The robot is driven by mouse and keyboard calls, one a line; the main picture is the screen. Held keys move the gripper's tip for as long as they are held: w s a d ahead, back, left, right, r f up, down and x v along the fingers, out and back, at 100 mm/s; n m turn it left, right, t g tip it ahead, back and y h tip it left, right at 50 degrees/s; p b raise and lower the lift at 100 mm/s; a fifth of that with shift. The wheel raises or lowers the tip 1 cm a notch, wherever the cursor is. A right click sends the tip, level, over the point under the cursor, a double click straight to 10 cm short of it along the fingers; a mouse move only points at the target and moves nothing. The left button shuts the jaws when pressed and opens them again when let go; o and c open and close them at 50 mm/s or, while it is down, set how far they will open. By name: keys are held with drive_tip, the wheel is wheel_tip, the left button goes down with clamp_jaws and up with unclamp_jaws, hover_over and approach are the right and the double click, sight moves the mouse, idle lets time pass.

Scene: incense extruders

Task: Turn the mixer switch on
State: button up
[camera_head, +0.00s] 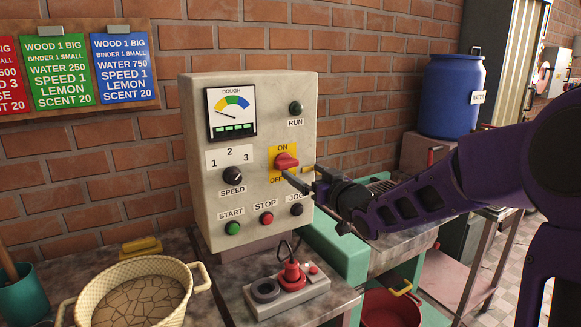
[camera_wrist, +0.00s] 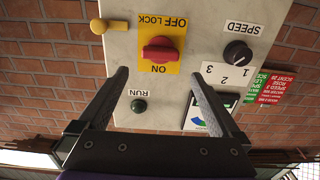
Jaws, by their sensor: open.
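The red rotary switch (camera_head: 286,161) sits on a yellow plate marked ON above and OFF below, on the front of the beige control box (camera_head: 250,95). Its handle looks roughly horizontal. In the wrist view the red switch (camera_wrist: 159,51) appears upside down, with OFF LOCK above it and ON below. My gripper (camera_head: 297,178) is open and empty, just in front of the switch's lower right. In the wrist view my gripper's two fingers (camera_wrist: 158,80) stand apart on either side of the switch's line. Contact with it cannot be told.
A speed knob (camera_head: 233,175), a run lamp (camera_head: 296,108), and start (camera_head: 233,228), stop (camera_head: 266,218) and jog (camera_head: 297,209) buttons surround the switch. A yellow-knobbed lever (camera_wrist: 100,26) is beside the plate.

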sight(289, 163)
drive_tip(key=x, duration=0.7)
drive_tip(key=shift+w+a, duration=0.2)
drive_tip(key=shift+w, duration=0.1)
drive_tip(key=shift+c, duration=0.3)
drive_tip(key=c, duration=1.2)
drive_tip(key=shift+o, duration=0.2)
